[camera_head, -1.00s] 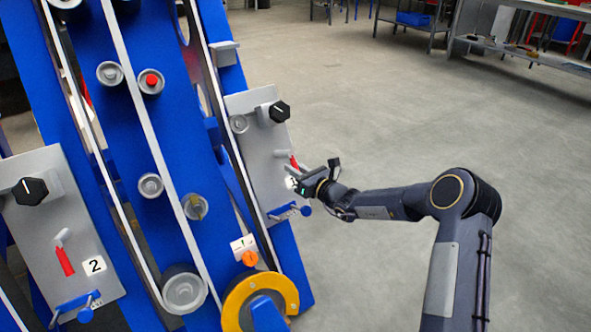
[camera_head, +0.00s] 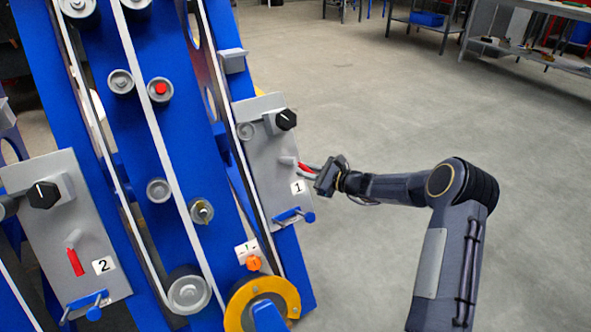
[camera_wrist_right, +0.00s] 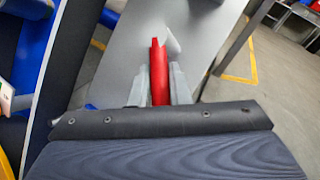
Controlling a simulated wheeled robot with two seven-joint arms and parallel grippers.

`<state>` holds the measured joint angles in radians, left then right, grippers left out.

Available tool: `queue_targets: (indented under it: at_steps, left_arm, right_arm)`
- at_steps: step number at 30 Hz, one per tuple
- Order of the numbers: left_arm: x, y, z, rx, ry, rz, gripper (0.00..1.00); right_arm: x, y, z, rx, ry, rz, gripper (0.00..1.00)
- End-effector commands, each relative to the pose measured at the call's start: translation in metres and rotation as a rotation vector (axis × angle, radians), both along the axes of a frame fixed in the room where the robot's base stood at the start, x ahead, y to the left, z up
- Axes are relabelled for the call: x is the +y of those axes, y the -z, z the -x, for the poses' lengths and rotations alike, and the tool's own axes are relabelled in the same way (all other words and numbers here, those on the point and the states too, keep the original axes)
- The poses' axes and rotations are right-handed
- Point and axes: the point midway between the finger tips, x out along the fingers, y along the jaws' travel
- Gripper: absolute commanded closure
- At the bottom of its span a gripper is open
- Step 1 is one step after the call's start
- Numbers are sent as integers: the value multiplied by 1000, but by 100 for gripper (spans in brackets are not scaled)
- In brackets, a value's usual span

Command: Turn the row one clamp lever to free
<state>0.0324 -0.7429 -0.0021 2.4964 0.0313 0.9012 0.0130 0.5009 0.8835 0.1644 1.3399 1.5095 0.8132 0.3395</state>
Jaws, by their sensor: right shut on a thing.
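The row one clamp lever (camera_head: 304,167) is a red handle on a grey pivot, on the grey plate (camera_head: 268,150) labelled 1 at the right side of the blue chassis. My right gripper (camera_head: 313,170) reaches it from the right and is shut on the red handle. In the right wrist view the red lever (camera_wrist_right: 158,75) stands between the two grey fingers (camera_wrist_right: 158,88), and its grey pivot end shows above. The fingers partly cover the lever in the head view. My left gripper is not in view.
A second plate (camera_head: 35,225) labelled 2, with its own red lever (camera_head: 75,262), is at the left. A black knob (camera_head: 286,120) sits above the row one lever, and a blue handle (camera_head: 293,216) below it. Open floor lies to the right.

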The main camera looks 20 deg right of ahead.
Motion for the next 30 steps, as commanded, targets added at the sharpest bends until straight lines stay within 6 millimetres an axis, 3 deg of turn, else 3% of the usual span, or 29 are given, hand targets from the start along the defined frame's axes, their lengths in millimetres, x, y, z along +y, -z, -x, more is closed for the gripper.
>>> queue_targets:
  at_steps: [15, 30]
  left_arm:
    - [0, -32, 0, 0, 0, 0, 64]
    - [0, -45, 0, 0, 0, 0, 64]
  right_arm:
    - [-13, -16, -11, -90, -231, 394, 100]
    - [-15, -22, -16, -133, -341, 578, 100]
